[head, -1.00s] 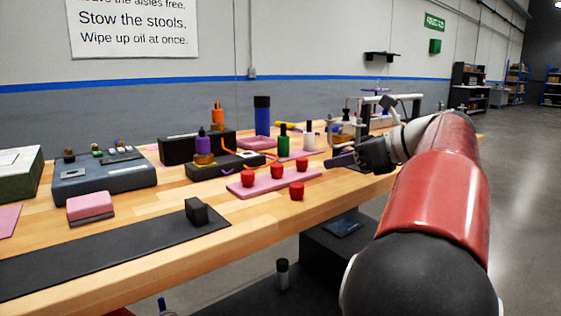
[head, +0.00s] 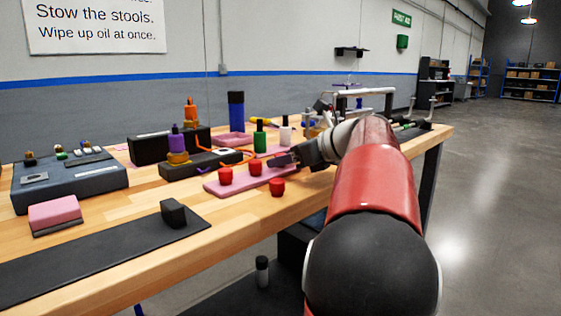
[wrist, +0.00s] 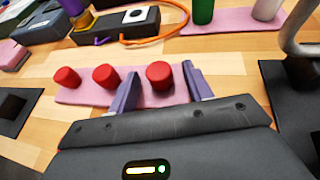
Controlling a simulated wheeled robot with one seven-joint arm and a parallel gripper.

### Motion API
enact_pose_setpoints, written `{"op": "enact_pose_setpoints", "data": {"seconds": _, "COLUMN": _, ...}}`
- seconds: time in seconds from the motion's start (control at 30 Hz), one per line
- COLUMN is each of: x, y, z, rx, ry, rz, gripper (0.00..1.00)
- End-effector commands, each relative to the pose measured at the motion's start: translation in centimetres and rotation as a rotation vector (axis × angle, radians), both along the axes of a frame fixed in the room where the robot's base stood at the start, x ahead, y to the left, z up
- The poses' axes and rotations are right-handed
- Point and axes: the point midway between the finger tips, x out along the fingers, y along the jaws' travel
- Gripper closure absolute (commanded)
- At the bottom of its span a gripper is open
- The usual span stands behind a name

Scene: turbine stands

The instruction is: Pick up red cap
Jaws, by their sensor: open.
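Several red caps are on and beside a pink mat (head: 222,190) on the workbench. In the head view, a left cap (head: 225,176) and a middle cap (head: 255,168) stand on the mat, and a front cap (head: 277,187) is at its near edge. Another is mostly hidden behind my gripper (head: 281,160). In the wrist view, a left cap (wrist: 67,77), a middle cap (wrist: 106,76) and a right cap (wrist: 160,77) stand in a row. My gripper (wrist: 161,71) is open, with the right cap appearing between its purple fingers; contact cannot be told.
Behind the mat are a black fixture (head: 185,167) with an orange cable, a green bottle (head: 259,140), a white bottle (head: 285,133) and a tall blue cylinder (head: 236,112). A dark mat (head: 100,250) with a black block (head: 173,213) lies at left front. Bare wood surrounds the pink mat.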

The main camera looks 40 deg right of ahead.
Motion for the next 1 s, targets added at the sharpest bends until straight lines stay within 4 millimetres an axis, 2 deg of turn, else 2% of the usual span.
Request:
{"op": "enact_pose_setpoints", "data": {"seconds": 0.07, "x": 0.0, "y": 0.0, "z": 0.0, "rx": 0.000, "ry": 0.000, "rz": 0.000, "gripper": 0.50}}
{"op": "enact_pose_setpoints", "data": {"seconds": 0.4, "x": 0.0, "y": 0.0, "z": 0.0, "rx": 0.000, "ry": 0.000, "rz": 0.000, "gripper": 0.94}}
{"op": "enact_pose_setpoints", "data": {"seconds": 0.47, "x": 0.0, "y": 0.0, "z": 0.0, "rx": 0.000, "ry": 0.000, "rz": 0.000, "gripper": 1.00}}
{"op": "enact_pose_setpoints", "data": {"seconds": 0.83, "x": 0.0, "y": 0.0, "z": 0.3, "rx": -0.001, "ry": 0.000, "rz": 0.000, "gripper": 1.00}}
{"op": "enact_pose_setpoints", "data": {"seconds": 1.0, "x": 0.0, "y": 0.0, "z": 2.8, "rx": -0.003, "ry": -0.003, "rz": 0.003, "gripper": 1.00}}
